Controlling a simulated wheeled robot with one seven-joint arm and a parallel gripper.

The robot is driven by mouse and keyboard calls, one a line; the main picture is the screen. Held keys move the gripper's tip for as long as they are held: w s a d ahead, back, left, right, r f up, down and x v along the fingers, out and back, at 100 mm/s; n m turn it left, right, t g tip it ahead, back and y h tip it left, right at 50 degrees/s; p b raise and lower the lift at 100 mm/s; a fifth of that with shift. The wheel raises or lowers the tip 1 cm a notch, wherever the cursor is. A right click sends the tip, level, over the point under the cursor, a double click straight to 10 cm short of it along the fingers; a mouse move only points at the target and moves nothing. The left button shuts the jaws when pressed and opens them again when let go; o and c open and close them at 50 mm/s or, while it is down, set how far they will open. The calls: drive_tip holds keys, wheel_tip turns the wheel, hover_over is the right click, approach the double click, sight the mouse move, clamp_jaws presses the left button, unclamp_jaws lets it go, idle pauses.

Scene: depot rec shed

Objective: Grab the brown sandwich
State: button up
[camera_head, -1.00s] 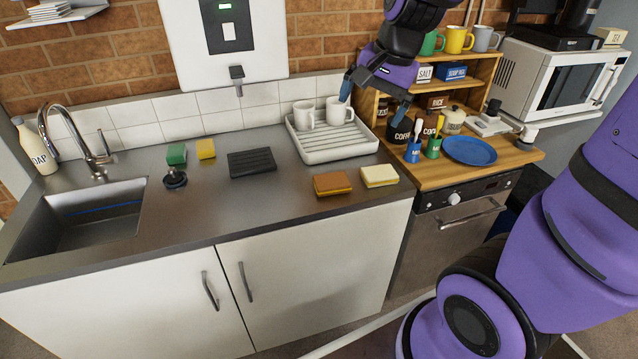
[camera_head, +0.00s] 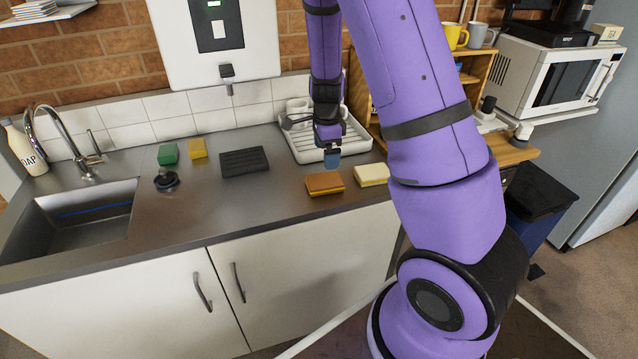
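The brown sandwich (camera_head: 324,182) is a flat block with a brown top and a yellowish edge. It lies on the steel counter, in front of the white dish rack. My gripper (camera_head: 331,158) points down just behind and above it, apart from it. One blue fingertip shows clearly; the other is not clearly seen from this side. The fingers stood apart in the earlier view, and nothing shows held now. A cream-topped block (camera_head: 371,174) lies just right of the brown one.
The dish rack (camera_head: 353,147) with white mugs stands behind my gripper. A black ribbed mat (camera_head: 244,162), a green block (camera_head: 168,154), a yellow block (camera_head: 198,148) and a black plug (camera_head: 166,181) lie left. The sink (camera_head: 82,214) is far left. Counter left of the sandwich is clear.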

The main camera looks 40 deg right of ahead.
sight(324, 179)
drive_tip(key=f, duration=1)
drive_tip(key=shift+w+f, duration=0.2)
drive_tip(key=shift+f, duration=0.1)
drive_tip(key=c, duration=0.7)
